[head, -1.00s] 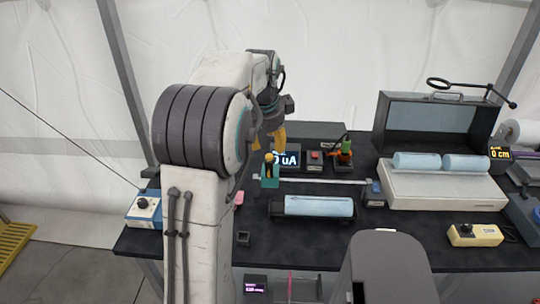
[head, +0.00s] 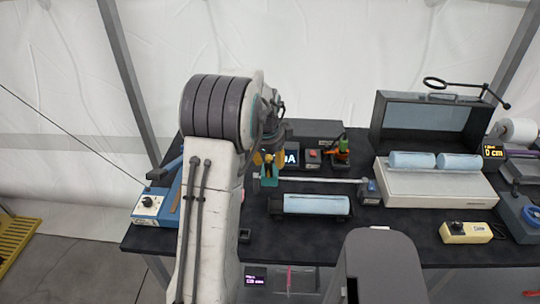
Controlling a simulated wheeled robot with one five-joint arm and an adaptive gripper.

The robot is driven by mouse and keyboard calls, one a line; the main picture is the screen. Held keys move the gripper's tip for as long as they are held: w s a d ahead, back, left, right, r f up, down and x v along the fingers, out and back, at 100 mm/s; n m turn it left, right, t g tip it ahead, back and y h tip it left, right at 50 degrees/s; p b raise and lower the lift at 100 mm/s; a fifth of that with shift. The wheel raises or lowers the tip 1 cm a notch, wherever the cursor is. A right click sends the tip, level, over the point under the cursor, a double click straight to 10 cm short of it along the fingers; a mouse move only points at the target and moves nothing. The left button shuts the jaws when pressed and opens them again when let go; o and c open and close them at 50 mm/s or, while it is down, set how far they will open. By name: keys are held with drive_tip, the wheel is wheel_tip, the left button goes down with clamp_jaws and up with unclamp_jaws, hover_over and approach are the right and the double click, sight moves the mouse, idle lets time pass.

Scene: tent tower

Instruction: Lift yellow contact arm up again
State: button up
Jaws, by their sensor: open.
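The teal slider block (head: 269,181) sits on a pale horizontal rail at the middle of the black table. The yellow contact arm (head: 269,160) stands on top of this block, small and dark-tipped, and is hard to make out between my fingers. My gripper (head: 269,159) is open, with its yellow-orange fingers pointing down at either side of the contact arm, just above the teal block. Whether a finger touches the contact arm cannot be told. My wrist hides what lies right behind.
A pale blue cylinder (head: 317,205) lies in a dark cradle in front of the rail (head: 320,181). An open dark case (head: 425,115) stands right.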

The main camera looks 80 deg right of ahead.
drive_tip(key=shift+o, duration=0.2)
clamp_jaws()
idle(0.4)
